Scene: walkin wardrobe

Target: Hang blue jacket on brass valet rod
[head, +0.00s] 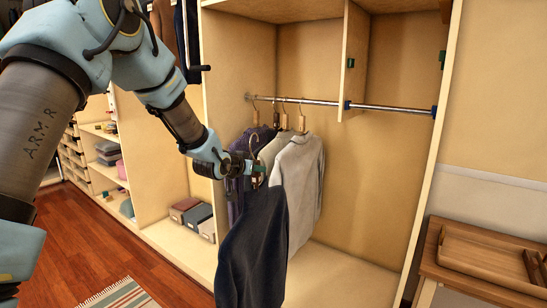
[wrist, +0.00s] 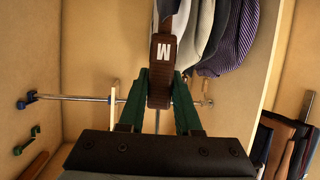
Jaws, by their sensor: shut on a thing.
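The dark blue jacket (head: 254,250) hangs below my gripper (head: 257,172) in the head view, in front of the wardrobe opening. My gripper is shut on its hanger, whose hook (head: 254,146) rises above the fingers. A short dark peg (head: 200,68) sticks out at the front edge of the left wardrobe panel, above and left of my gripper. It may be the valet rod, but I cannot make out a brass colour.
A silver rail (head: 390,108) crosses the wardrobe behind the jacket. A light grey garment (head: 301,180) and a purple one (head: 236,190) hang on it. A divider (head: 354,60) stands above the rail. A wooden bench (head: 475,255) is at the right.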

